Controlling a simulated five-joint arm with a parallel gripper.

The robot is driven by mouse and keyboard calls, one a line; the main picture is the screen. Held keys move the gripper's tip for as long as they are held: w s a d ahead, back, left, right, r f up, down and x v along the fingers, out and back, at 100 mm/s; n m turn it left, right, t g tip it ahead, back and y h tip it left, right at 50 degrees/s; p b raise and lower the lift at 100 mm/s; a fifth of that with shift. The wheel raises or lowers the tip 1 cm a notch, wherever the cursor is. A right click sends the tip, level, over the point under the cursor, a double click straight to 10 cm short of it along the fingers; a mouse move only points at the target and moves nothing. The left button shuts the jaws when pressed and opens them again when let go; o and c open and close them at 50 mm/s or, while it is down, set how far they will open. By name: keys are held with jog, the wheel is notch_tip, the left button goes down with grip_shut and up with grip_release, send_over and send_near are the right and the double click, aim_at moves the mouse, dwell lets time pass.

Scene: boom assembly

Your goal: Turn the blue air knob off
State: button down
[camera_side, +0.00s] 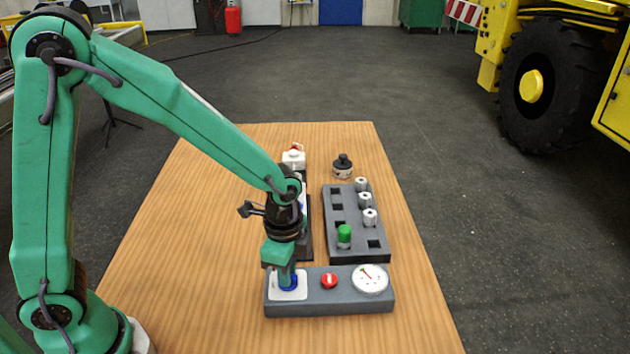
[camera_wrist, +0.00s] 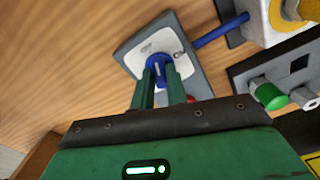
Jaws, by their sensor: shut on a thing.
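The blue air knob (camera_side: 289,285) sits on a white plate (camera_side: 277,293) at the left end of a grey panel (camera_side: 330,304). My gripper (camera_side: 287,283) points down over it with its fingers around the knob. In the wrist view the blue knob (camera_wrist: 157,68) shows between the two green fingers of my gripper (camera_wrist: 160,82). A pale line shows on the knob's top. The lettering on the white plate is too small to read, and the fingers hide part of the knob.
On the same panel are a red knob (camera_side: 329,281) and a round white gauge (camera_side: 369,279) with a red needle. Behind stands a grey socket block (camera_side: 374,247) with a green cylinder (camera_side: 344,235) and several silver ones. A dark round part (camera_side: 343,166) stands farther back. The table's left side is clear.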

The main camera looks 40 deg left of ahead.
jog(key=shift+n, duration=2)
jog(key=c, duration=1.4)
grip_release()
jog(key=shift+r, duration=0.15)
notch_tip(320, 180, up, 7)
jog(key=shift+r, duration=0.3)
jog(key=shift+r, duration=0.1)
